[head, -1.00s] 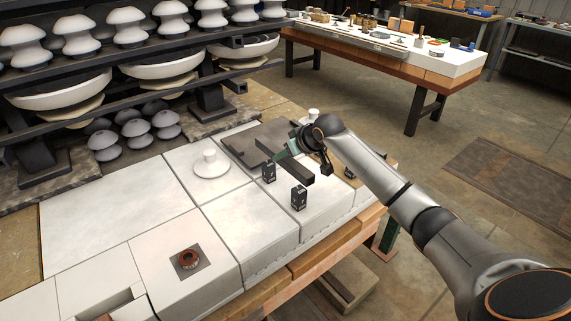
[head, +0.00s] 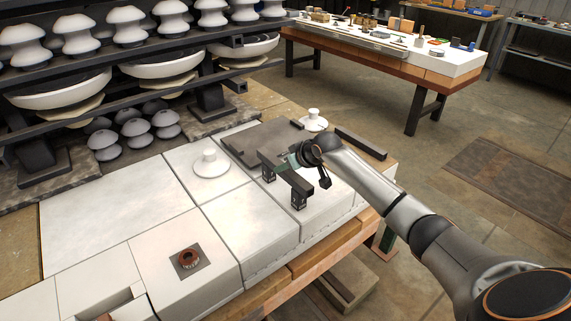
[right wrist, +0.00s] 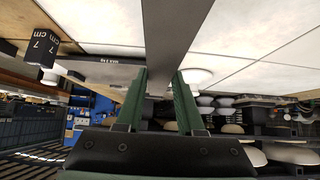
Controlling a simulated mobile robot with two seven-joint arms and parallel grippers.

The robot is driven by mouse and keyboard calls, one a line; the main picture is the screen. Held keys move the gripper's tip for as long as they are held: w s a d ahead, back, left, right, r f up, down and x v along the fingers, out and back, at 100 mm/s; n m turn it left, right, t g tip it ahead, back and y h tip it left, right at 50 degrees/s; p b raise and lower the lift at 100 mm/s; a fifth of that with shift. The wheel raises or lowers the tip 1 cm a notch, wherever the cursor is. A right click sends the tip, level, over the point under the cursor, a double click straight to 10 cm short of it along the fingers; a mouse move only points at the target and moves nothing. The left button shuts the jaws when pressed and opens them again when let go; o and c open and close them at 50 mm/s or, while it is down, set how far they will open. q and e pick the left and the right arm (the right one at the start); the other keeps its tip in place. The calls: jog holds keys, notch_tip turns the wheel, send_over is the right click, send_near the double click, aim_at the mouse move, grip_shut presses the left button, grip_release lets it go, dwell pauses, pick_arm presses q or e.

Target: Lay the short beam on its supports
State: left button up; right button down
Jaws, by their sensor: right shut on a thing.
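My right gripper (head: 292,160) is shut on a dark, straight short beam (head: 285,173), which also shows between the green fingers in the right wrist view (right wrist: 172,55). In the head view the beam lies across the tops of two small black supports, a near one (head: 298,199) and a far one (head: 269,175). I cannot tell if the beam touches them or hangs just above. A black block marked 7 cm (right wrist: 40,48) shows left of the beam in the right wrist view. My left gripper is out of view.
A grey plate (head: 245,150) lies behind the supports. White insulator pieces stand at its left (head: 210,165) and beyond it (head: 313,121).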

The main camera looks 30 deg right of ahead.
jog(key=c, duration=0.5)
grip_release()
jog(key=shift+r, duration=0.1)
jog(key=shift+r, duration=0.25)
jog(key=p+v, duration=0.1)
jog(key=v, duration=1.1)
jog(key=shift+r, duration=0.3)
